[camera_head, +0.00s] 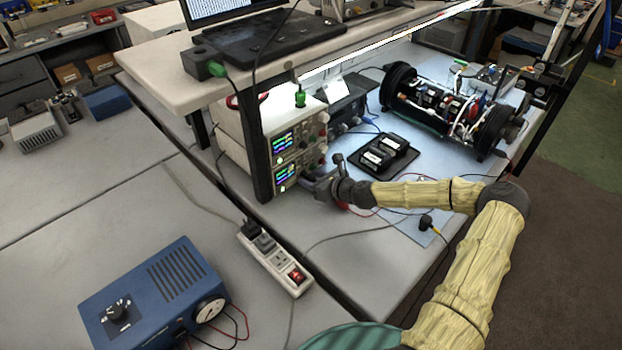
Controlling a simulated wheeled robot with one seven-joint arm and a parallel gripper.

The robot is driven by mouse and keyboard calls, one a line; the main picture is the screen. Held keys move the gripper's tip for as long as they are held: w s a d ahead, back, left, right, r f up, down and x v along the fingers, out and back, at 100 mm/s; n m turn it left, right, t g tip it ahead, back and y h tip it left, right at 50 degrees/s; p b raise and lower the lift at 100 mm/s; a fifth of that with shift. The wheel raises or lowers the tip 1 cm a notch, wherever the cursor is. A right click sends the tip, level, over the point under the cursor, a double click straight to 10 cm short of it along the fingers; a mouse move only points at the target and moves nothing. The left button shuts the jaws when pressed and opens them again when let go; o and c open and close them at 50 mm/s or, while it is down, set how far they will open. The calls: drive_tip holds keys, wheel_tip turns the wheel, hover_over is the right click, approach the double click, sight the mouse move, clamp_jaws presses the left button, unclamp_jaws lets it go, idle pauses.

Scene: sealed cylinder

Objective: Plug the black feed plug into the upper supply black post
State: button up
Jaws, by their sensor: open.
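Two stacked power supplies with lit screens stand under the shelf: the upper supply (285,143) rests above the lower supply (287,178). My gripper (322,186) is open, close to the right part of the lower supply's front. Its fingers are small and dark here, and I cannot tell whether they touch anything. The upper supply's black post is too small to make out. I cannot identify the black feed plug for sure; thin red and dark leads run near my gripper. A black connector with a yellow tip (426,222) lies on the light blue mat, to the right of my gripper.
A black tray (384,155) with dark modules lies behind my arm. The opened cylinder (450,108) lies farther back right. A shelf (170,75) overhangs the supplies. A power strip (275,262) and a blue box (155,295) are at front left. The left bench is mostly clear.

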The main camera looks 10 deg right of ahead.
drive_tip(key=shift+c, duration=0.4)
clamp_jaws()
drive_tip(key=shift+s+d, duration=0.1)
drive_tip(key=shift+s, duration=0.05)
drive_tip(key=shift+s+d+p, duration=0.15)
drive_tip(key=shift+s+d, duration=0.4)
drive_tip(key=shift+s, duration=0.25)
drive_tip(key=shift+s+d+p, duration=0.1)
drive_tip(key=shift+s+d, duration=0.4)
drive_tip(key=shift+s, duration=0.25)
drive_tip(key=shift+s+d+p, duration=0.15)
drive_tip(key=shift+s+d, duration=0.4)
drive_tip(key=shift+s, duration=0.25)
drive_tip(key=shift+r, duration=0.15)
